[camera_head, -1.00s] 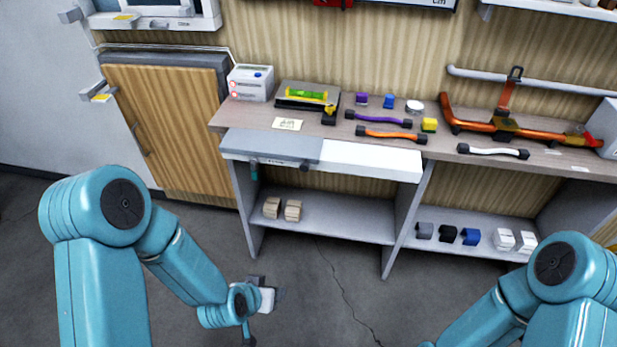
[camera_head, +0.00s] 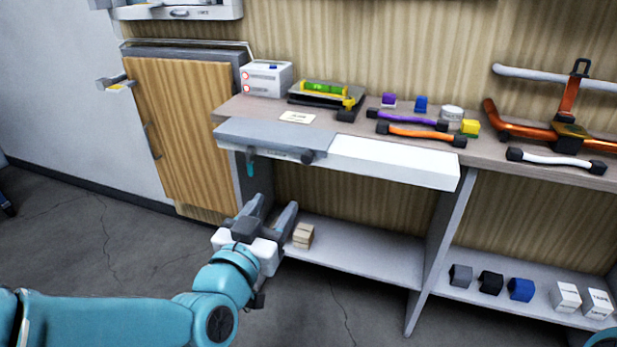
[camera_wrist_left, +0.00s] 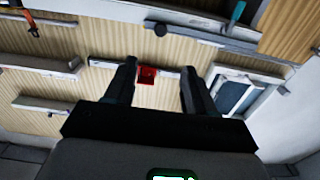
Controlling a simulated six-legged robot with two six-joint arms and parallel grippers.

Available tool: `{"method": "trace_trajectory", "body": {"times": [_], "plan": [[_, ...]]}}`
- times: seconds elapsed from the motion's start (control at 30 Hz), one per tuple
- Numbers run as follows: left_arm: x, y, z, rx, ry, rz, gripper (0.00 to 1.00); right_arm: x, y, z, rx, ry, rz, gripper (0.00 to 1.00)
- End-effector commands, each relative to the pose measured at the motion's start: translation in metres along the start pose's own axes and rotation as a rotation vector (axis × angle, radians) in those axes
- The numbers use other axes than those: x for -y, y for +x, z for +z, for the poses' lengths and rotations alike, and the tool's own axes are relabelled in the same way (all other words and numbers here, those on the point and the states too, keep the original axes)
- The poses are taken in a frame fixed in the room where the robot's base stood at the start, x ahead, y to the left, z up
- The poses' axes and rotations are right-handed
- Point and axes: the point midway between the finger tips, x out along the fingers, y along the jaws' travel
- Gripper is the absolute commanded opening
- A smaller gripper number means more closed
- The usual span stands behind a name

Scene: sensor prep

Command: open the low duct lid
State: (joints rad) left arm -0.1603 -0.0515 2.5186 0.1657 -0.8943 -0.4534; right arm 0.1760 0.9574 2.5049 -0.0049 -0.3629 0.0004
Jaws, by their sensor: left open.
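A grey panel (camera_head: 268,137), which looks like the low duct lid, lies flat over the left part of a white duct-like box (camera_head: 395,162) along the bench's front edge. A dark bar handle (camera_head: 290,155) with a round end runs along its front. The handle's round end also shows at the top of the left wrist view (camera_wrist_left: 160,30). My left gripper (camera_head: 268,207) is open and empty, below and in front of the panel, apart from it. Its spread fingers show in the left wrist view (camera_wrist_left: 158,70). My right gripper is out of view.
A teal-handled tool (camera_head: 250,162) hangs at the panel's left front. A wooden cabinet door (camera_head: 185,130) stands to the left. Under the bench, a shelf (camera_head: 365,258) holds a small tan block (camera_head: 303,236). Purple (camera_head: 410,120) and orange (camera_head: 415,136) handles lie on the bench.

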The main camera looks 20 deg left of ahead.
Motion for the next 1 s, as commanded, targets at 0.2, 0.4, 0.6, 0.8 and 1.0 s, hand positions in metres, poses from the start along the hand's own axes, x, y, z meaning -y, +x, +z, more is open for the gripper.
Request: {"method": "trace_trajectory", "body": {"times": [0.2, 0.4, 0.6, 0.8, 1.0], "plan": [[-0.001, 0.027, 0.003, 0.003, 0.0, 0.001, 0.54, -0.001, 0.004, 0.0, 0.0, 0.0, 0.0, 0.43], [-0.002, 0.076, 0.004, 0.003, -0.001, 0.002, 0.54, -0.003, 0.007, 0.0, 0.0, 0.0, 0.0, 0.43], [-0.004, 0.123, 0.004, 0.003, -0.001, 0.003, 0.54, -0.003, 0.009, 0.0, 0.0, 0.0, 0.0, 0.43], [-0.004, 0.155, 0.003, 0.002, -0.001, 0.002, 0.54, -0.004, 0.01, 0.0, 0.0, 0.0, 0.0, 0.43], [-0.004, 0.166, 0.003, 0.002, -0.001, 0.002, 0.54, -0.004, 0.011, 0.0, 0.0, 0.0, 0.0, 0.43]]}}
